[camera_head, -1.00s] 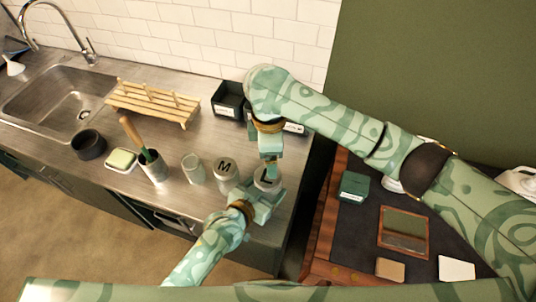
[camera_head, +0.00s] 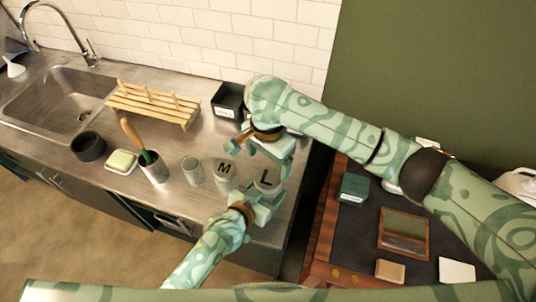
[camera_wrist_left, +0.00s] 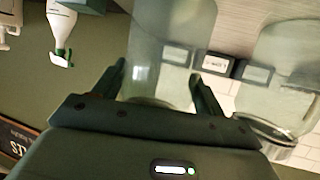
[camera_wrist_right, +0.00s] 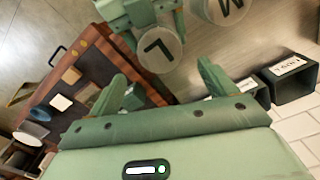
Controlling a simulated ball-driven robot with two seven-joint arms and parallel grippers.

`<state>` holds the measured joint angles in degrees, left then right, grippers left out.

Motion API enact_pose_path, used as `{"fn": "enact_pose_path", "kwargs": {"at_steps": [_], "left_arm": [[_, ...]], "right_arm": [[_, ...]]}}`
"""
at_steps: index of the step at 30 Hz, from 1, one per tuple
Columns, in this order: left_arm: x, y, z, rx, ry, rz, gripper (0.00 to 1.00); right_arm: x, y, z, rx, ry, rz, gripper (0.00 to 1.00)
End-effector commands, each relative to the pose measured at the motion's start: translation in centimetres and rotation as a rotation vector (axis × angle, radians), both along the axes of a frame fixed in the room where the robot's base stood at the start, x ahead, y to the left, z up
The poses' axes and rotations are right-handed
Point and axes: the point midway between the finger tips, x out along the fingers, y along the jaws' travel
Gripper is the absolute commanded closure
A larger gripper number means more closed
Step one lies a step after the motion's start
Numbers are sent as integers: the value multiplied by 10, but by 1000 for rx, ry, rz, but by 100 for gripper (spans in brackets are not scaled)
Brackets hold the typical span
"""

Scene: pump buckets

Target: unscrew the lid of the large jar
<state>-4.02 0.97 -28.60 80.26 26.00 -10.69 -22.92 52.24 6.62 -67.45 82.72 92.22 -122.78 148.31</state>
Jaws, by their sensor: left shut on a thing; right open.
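The large jar stands on the counter with its lid marked L (camera_head: 268,178) on top. The lid also shows in the right wrist view (camera_wrist_right: 160,50). My left gripper (camera_head: 262,205) is shut on the jar's glass body from the front. In the left wrist view the clear jar (camera_wrist_left: 160,65) sits between its fingers. My right gripper (camera_head: 262,154) is open and empty, apart from the lid, just behind and above it. In the right wrist view the lid lies beyond its spread fingertips. The jar's lower body is mostly hidden by my left gripper in the head view.
A jar with a lid marked M (camera_head: 225,169) and a smaller jar (camera_head: 193,168) stand close to the left. A utensil holder (camera_head: 153,167), wooden rack (camera_head: 155,102) and black bin (camera_head: 228,99) are farther off. The counter's right edge is near.

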Motion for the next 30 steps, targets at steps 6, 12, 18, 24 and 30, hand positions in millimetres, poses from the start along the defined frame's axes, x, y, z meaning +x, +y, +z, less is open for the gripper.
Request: {"fn": "enact_pose_path", "kwargs": {"at_steps": [6,12,18,24,30], "left_arm": [[0,0,-1,1,2,0,92],[-1,0,-1,1,2,0,92],[-1,0,-1,1,2,0,92],[-1,0,-1,1,2,0,92],[-1,0,-1,1,2,0,92]], "right_arm": [[-1,0,-38,-1,3,-1,16],[-1,0,-62,-1,2,3,16],[-1,0,-69,-1,-1,5,16],[-1,0,-68,-1,0,5,30],[0,0,-68,-1,0,4,62]]}}
